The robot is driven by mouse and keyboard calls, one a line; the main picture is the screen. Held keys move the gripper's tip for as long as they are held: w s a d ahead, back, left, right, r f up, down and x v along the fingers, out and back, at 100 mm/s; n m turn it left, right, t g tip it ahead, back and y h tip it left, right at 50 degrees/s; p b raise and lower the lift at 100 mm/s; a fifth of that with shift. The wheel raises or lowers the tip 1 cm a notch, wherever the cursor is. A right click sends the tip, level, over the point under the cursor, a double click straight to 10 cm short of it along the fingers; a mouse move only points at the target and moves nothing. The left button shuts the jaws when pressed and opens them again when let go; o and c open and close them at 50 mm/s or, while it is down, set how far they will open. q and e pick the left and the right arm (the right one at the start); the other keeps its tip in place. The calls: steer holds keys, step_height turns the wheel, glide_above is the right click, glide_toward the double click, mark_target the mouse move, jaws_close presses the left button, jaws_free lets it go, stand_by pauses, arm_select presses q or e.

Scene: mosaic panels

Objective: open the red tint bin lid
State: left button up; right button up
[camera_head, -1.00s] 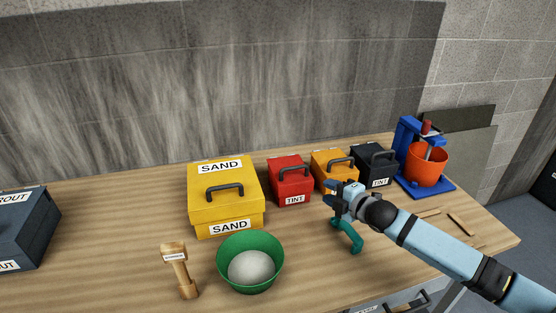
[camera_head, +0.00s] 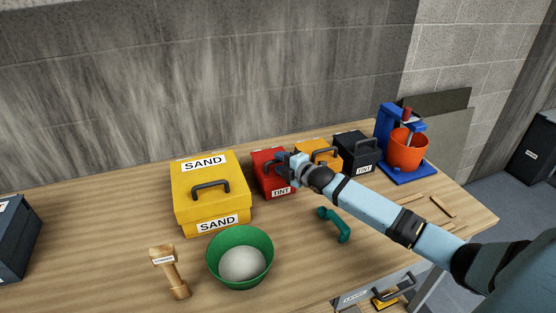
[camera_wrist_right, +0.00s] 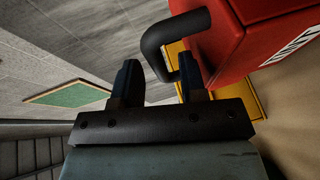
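The red tint bin (camera_head: 268,184) stands on the bench between the large yellow sand bin and the small yellow bin. Its lid looks closed. My right gripper (camera_head: 282,164) is at the bin's black lid handle and hides part of it. In the right wrist view, the red bin (camera_wrist_right: 258,40) is at the upper right. Its black handle (camera_wrist_right: 154,48) reaches down between the tips of the two spread fingers of the right gripper (camera_wrist_right: 160,75). The fingers are open, and I see no clear grip on the handle. My left gripper is not in view.
A teal handled object (camera_head: 335,226), green bowl (camera_head: 217,263) and wooden tool (camera_head: 170,272) lie in front. An orange bucket (camera_head: 407,152) stands far right.

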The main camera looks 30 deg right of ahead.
steer(key=shift+x, duration=0.9)
steer(key=shift+c, duration=0.5)
jaws_close()
